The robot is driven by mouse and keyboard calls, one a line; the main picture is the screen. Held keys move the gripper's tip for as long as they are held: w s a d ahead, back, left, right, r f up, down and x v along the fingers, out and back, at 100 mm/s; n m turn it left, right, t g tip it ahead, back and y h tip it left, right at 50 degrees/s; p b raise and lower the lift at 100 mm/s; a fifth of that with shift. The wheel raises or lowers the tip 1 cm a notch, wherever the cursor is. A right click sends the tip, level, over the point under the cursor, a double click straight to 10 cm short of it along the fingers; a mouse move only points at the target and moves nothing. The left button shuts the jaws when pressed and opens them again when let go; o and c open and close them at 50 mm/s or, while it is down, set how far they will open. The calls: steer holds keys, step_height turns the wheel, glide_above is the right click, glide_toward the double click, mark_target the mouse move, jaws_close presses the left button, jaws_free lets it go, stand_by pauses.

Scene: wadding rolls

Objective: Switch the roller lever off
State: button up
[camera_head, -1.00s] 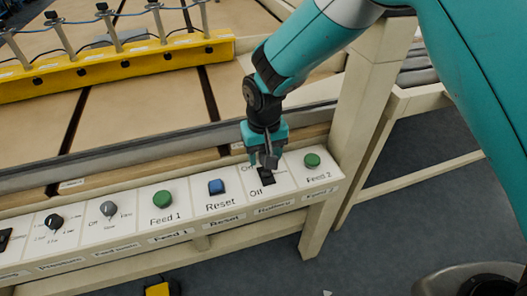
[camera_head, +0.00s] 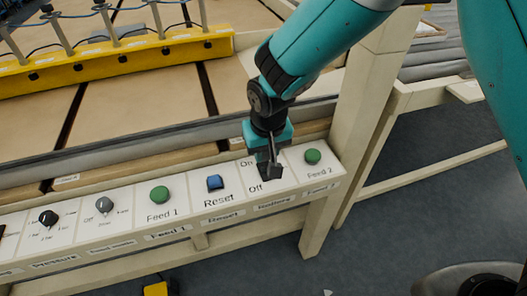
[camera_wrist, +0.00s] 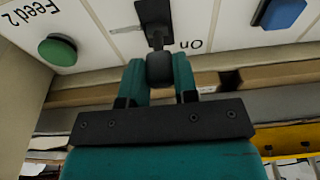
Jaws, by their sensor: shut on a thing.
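The black roller lever (camera_head: 270,172) stands on the white control panel between the blue Reset button and the green Feed 2 button. "On" is printed at its far side and "Off" at its near side. In the wrist view the lever (camera_wrist: 154,14) reaches from its dark base to a round knob near the "On" print. My gripper (camera_head: 265,156) is over the lever, pointing down. Its two teal fingers are shut on the knob, one on each side. In the head view the gripper partly hides the lever.
The blue Reset button (camera_head: 215,183) is left of the lever. The green Feed 2 button (camera_head: 312,156) is close on its right. Feed 1 (camera_head: 159,195) and dark knobs lie further left. A cream post (camera_head: 365,110) rises behind the right end of the panel.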

mark_target(266, 162)
steer(key=t+b, duration=0.1)
steer(key=s+t+b, duration=0.1)
steer(key=b, duration=0.1)
steer(key=s+t+y+b, duration=0.1)
steer(key=b, duration=0.1)
steer(key=shift+d+f+t, duration=0.25)
steer(key=shift+f+t, duration=0.05)
steer(key=shift+f, duration=0.05)
steer(key=b, duration=0.1)
steer(key=t+b, duration=0.1)
steer(key=b, duration=0.1)
steer(key=shift+s+d, duration=0.15)
steer(key=shift+s, duration=0.2)
steer(key=shift+s+r+t+y+b, duration=0.1)
steer(key=shift+t+y+b, duration=0.2)
steer(key=shift+t+b, duration=0.1)
steer(key=o, duration=0.9)
steer(key=shift+r, duration=0.1)
steer(key=p+v, duration=0.2)
steer(key=v, duration=1.5)
steer(key=shift+s, duration=0.2)
